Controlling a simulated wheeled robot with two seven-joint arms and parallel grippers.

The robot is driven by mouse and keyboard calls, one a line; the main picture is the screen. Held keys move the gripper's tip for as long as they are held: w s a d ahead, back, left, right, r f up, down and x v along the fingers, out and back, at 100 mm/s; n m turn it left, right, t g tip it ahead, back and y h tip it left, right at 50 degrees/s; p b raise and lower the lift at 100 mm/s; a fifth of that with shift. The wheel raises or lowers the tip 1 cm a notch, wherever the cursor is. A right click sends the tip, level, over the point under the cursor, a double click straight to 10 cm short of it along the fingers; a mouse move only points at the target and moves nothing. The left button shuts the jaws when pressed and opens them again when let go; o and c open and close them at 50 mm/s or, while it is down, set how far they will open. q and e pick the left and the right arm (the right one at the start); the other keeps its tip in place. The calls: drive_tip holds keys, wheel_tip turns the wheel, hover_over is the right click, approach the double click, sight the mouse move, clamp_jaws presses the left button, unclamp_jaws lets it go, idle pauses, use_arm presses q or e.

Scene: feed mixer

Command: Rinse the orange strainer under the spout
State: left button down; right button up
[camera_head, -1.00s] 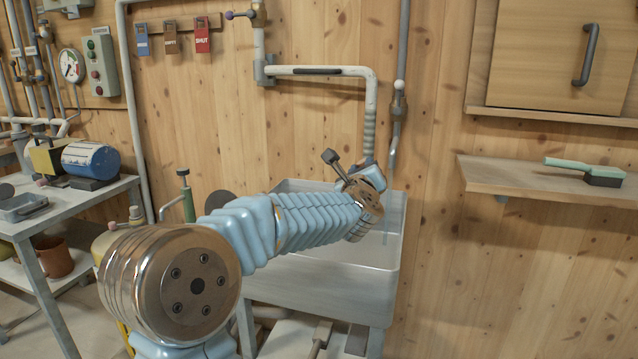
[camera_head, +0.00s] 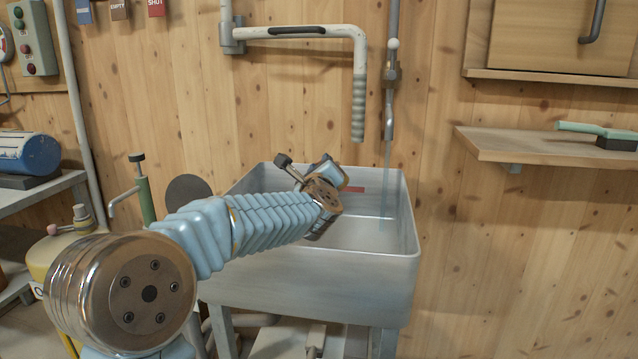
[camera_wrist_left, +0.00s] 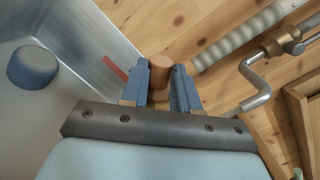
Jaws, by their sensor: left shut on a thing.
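My left gripper (camera_head: 330,172) is over the sink, mostly hidden behind my own wrist in the head view. In the left wrist view its two blue fingers (camera_wrist_left: 160,88) are shut on a brown, round-ended piece (camera_wrist_left: 159,72). I cannot tell whether this is part of the orange strainer; no strainer shape shows clearly. A ribbed white spout (camera_head: 358,108) hangs above the sink, right of the gripper. A grey pipe (camera_head: 389,110) beside it lets a thin water stream (camera_head: 385,190) fall into the sink's right side. My right gripper is not in view.
The metal sink (camera_head: 395,262) has raised walls around the gripper. A flat orange-red strip (camera_head: 354,189) shows at its back wall. A blue-grey round thing (camera_wrist_left: 33,67) shows in the wrist view. A shelf (camera_head: 540,145) with a green-handled brush (camera_head: 600,133) is at right.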

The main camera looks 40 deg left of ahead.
use_arm(q)
drive_tip(key=w+d+p, duration=0.6)
drive_tip(key=d+p, duration=0.1)
drive_tip(key=p, duration=0.2)
drive_tip(key=shift+w+d+f, duration=0.25)
drive_tip(key=shift+w, duration=0.05)
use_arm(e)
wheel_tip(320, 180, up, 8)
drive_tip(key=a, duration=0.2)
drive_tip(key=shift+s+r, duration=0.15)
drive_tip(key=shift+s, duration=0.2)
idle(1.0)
use_arm(q)
drive_tip(key=s+d+r+b, duration=0.4)
drive_tip(key=s+d+b, duration=0.1)
drive_tip(key=s, duration=0.5)
drive_tip(key=shift+s+d+b, duration=0.15)
drive_tip(key=shift+d+b, duration=0.15)
drive_tip(key=shift+d, duration=0.35)
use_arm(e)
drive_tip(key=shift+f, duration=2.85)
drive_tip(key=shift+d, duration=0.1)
